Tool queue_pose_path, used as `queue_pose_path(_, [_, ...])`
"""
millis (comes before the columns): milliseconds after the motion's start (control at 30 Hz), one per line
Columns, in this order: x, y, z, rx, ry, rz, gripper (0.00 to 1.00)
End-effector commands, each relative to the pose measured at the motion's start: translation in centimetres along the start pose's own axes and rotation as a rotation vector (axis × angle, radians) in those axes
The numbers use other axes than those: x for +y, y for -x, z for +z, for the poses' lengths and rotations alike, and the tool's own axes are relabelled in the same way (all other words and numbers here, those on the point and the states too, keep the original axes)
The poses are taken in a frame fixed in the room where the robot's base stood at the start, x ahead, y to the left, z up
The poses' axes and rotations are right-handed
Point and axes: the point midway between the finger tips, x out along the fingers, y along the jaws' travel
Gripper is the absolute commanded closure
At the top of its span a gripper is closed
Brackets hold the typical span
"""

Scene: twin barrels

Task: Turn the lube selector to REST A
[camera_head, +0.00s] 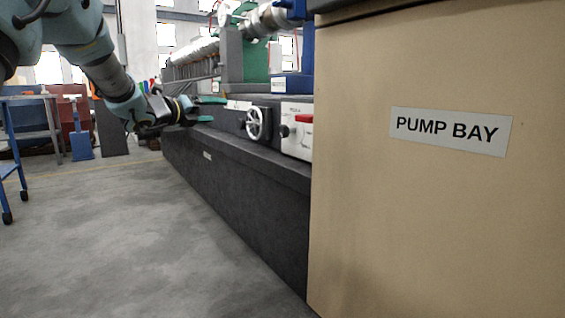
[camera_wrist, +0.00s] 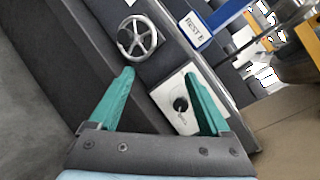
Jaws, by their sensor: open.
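A black knob (camera_wrist: 181,104) sits on a white panel (camera_wrist: 169,92) in the wrist view, close to my right finger. Small lettering beside the knob is too small to read, so I cannot tell whether it is the lube selector. The white panel (camera_head: 298,141) also shows in the head view, with a dark knob (camera_head: 284,131) at its left side and a red part on top. My gripper (camera_wrist: 160,74) is open and empty, its green fingers spread. In the head view my gripper (camera_head: 212,109) is left of the handwheel, above the dark plinth.
A spoked handwheel (camera_head: 258,123) stands left of the white panel; it shows in the wrist view (camera_wrist: 138,39). A blue post with a REST label (camera_wrist: 196,29) is near. The tan PUMP BAY cabinet (camera_head: 430,220) blocks the right.

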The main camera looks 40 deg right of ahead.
Motion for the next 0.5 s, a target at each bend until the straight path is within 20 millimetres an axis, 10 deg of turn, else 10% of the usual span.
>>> queue_pose_path(200, [-1.4,-3.8,-8.4,0.102,-0.36,-0.264,0.19])
queue_pose_path(500, [-3.3,-5.0,-12.0,0.14,-0.547,-0.413,0.19])
